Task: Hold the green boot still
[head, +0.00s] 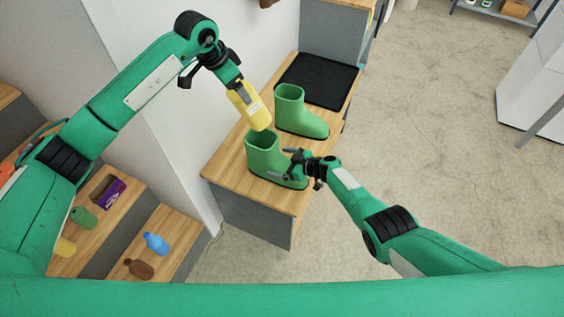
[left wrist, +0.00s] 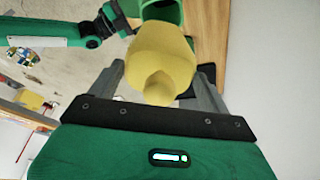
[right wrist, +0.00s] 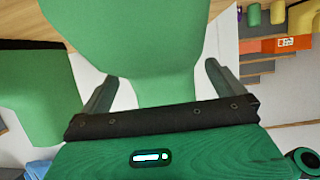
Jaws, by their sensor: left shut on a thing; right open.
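Two green boots stand upright on the wooden bench top: the near boot (head: 262,160) and the far boot (head: 291,108). My right gripper (head: 300,168) is at the toe side of the near boot. In the right wrist view a green boot (right wrist: 140,35) fills the space ahead of and between its spread fingers (right wrist: 162,90); contact cannot be told. My left gripper (head: 238,84) is shut on a yellow bottle (head: 250,108), tilted with its lower end over the near boot's opening. The bottle (left wrist: 160,62) also shows between the left fingers in the left wrist view.
The bench top (head: 230,165) carries a black mat (head: 318,78) at its far end. Lower wooden steps at left hold a blue bottle (head: 156,243), a brown bottle (head: 139,269), a green bottle (head: 84,218) and a purple box (head: 108,191). Open floor lies to the right.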

